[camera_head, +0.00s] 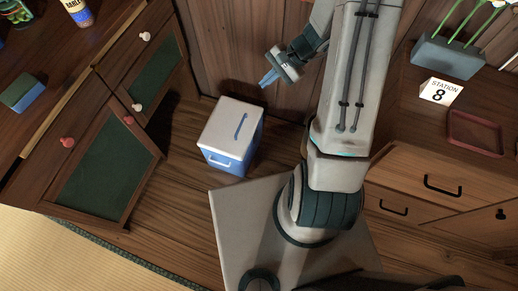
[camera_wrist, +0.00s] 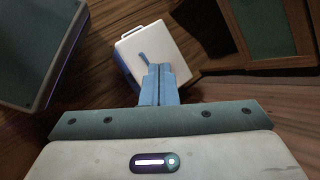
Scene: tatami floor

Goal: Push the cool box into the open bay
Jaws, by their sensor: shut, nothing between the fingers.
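I cannot clearly make out the open bay; a dark gap shows behind the box by the wooden wall.
The left cabinet has green-panelled doors (camera_head: 105,172) and pale and red knobs. Tatami (camera_head: 60,255) lies at lower left. Bare wooden floor shows in front of the box.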

